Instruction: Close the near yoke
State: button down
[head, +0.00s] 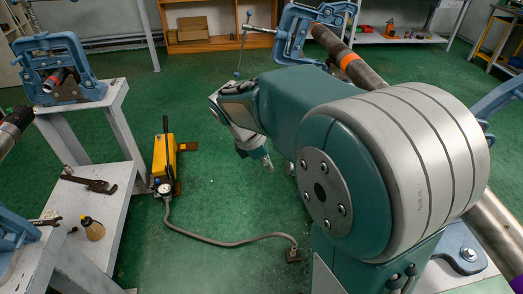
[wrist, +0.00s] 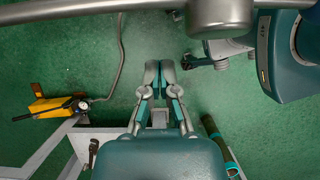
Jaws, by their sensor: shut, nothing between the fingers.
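The task's vises are blue pipe vises with yokes. At the right edge of the head view, a blue yoke part (head: 496,97) slants up from behind my arm and is cut off by the frame. A blue vise base with a bolt (head: 466,250) shows at lower right, beside the long pipe (head: 352,66). My arm hides most of this vise, so I cannot tell its latch state. Farther back, another blue yoke (head: 289,36) stands around the pipe's far end. My gripper (head: 262,160) points down over the floor left of the pipe. Its fingers (wrist: 158,68) are together and empty in the wrist view.
A third blue vise (head: 60,88) holds a pipe on the left stand. A yellow pump (head: 164,158) with a hose lies on the green floor; it shows in the wrist view (wrist: 50,105). A wrench (head: 88,184) and bottle (head: 92,229) rest on the left bench.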

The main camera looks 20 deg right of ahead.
jog(key=shift+s+d+r, duration=0.15)
jog(key=shift+d+r, duration=0.1)
jog(key=shift+d, duration=0.3)
jog(key=shift+s+d+r, duration=0.15)
jog(key=shift+d+r, duration=0.15)
jog(key=shift+d, duration=0.3)
jog(key=shift+s+d+r, duration=0.15)
jog(key=shift+d+r, duration=0.1)
jog(key=shift+d, duration=0.3)
